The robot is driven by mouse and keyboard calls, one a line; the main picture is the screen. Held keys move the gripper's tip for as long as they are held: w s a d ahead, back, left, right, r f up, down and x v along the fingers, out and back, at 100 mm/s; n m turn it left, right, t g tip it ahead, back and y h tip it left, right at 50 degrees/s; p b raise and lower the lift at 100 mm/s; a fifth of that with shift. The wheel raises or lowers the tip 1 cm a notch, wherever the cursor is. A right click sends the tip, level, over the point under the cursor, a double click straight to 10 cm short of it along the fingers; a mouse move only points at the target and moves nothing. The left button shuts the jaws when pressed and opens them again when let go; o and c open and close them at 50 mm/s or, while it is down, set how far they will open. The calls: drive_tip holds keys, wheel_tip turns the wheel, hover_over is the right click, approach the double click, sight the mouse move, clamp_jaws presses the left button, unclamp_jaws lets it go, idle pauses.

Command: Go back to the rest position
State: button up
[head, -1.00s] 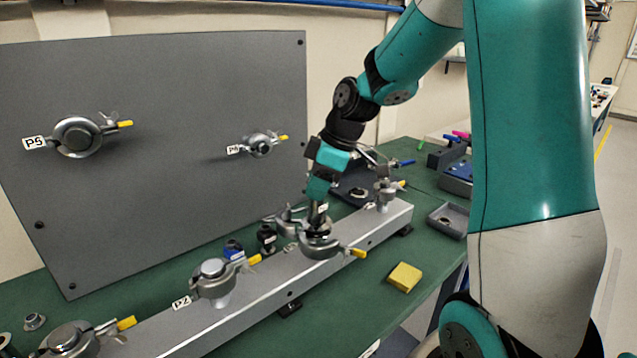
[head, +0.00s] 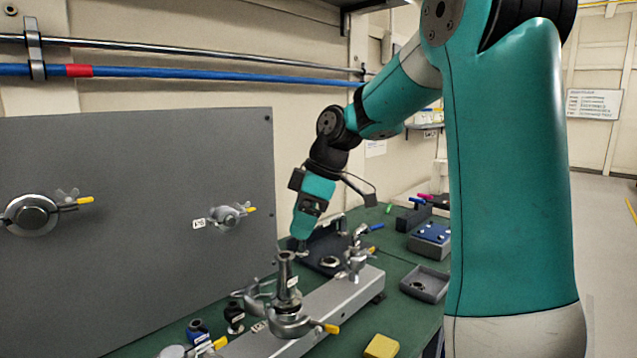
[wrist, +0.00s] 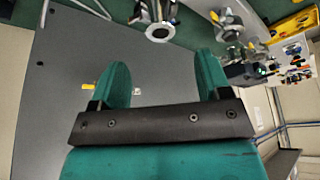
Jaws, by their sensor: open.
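My gripper (head: 302,240) is in the head view, above and behind the rail. Its two fingers show apart and empty in the wrist view (wrist: 163,78). A grey metal fitting (head: 287,275) with a narrow neck stands upright at the middle of the rail, below the gripper and apart from it. An open clamp with a yellow-tipped handle (head: 290,326) sits around its base; I cannot tell whether the clamp is fastened. In the wrist view a round metal flange end (wrist: 159,32) shows beyond the fingers.
The silver rail (head: 335,300) runs along the green bench. A grey panel (head: 130,160) with two clamped ports stands at left. A blue pipe (head: 180,74) crosses the wall above.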

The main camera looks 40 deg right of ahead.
drive_tip(key=p+v, duration=0.1)
drive_tip(key=v, duration=0.7)
drive_tip(key=shift+r, duration=0.35)
drive_tip(key=shift+s, duration=0.1)
drive_tip(key=s+a+f+m+g+y, duration=0.1)
drive_tip(key=s+a+f, duration=0.2)
drive_tip(key=a, duration=0.7)
drive_tip(key=s+a+f+g, duration=0.1)
drive_tip(key=s+a+f, duration=0.1)
drive_tip(key=a, duration=0.7)
drive_tip(key=s+a+f, duration=0.3)
drive_tip(key=s+a, duration=0.1)
drive_tip(key=s, duration=0.2)
drive_tip(key=s+a+f+m+g, duration=0.1)
drive_tip(key=s+a+f, duration=0.2)
drive_tip(key=s, duration=0.3)
drive_tip(key=shift+s+a+f, duration=0.25)
drive_tip(key=shift+a, duration=0.3)
